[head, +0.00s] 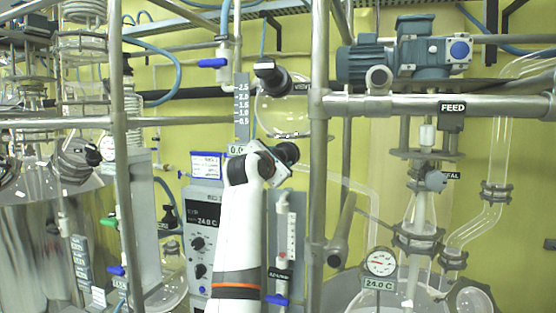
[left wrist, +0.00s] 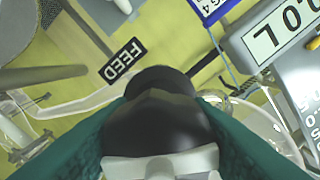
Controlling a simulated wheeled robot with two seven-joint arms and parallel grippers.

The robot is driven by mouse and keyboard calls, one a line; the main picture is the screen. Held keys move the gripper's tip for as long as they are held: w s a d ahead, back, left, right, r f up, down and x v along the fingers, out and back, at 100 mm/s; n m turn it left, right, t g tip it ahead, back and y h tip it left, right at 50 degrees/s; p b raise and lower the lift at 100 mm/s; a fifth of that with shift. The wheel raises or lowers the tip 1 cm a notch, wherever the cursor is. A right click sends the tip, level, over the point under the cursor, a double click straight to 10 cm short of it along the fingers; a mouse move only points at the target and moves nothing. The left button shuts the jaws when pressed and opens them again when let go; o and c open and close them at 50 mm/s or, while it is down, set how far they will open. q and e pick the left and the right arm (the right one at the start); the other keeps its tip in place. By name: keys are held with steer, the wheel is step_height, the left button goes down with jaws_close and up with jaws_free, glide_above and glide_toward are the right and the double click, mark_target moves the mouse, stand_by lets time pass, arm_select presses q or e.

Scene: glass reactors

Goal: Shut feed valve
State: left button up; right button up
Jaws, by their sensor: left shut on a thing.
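My left gripper (head: 286,155) is at the middle of the head view, at the end of my white arm. In the left wrist view its two teal fingers (left wrist: 160,128) are shut on a black knob (left wrist: 160,98), one on each side. A black FEED label (left wrist: 122,63) is beside this knob. In the head view the held knob is mostly hidden by the gripper, so its turn position cannot be told. My right gripper is not in view.
Another black-handled valve (head: 268,72) is above my gripper. A steel post (head: 319,150) stands just to the right. A grey control box (head: 205,235) is behind my arm.

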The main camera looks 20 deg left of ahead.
arm_select(q)
steer(key=m, duration=0.4)
steer(key=shift+m, duration=0.3)
steer(key=m, duration=0.4)
steer(key=shift+m, duration=0.3)
steer(key=m, duration=0.4)
steer(key=shift+m, duration=0.3)
steer(key=n, duration=2.7)
steer(key=shift+f+n, duration=0.15)
steer(key=shift+n, duration=0.15)
steer(key=m, duration=0.6)
stand_by(0.5)
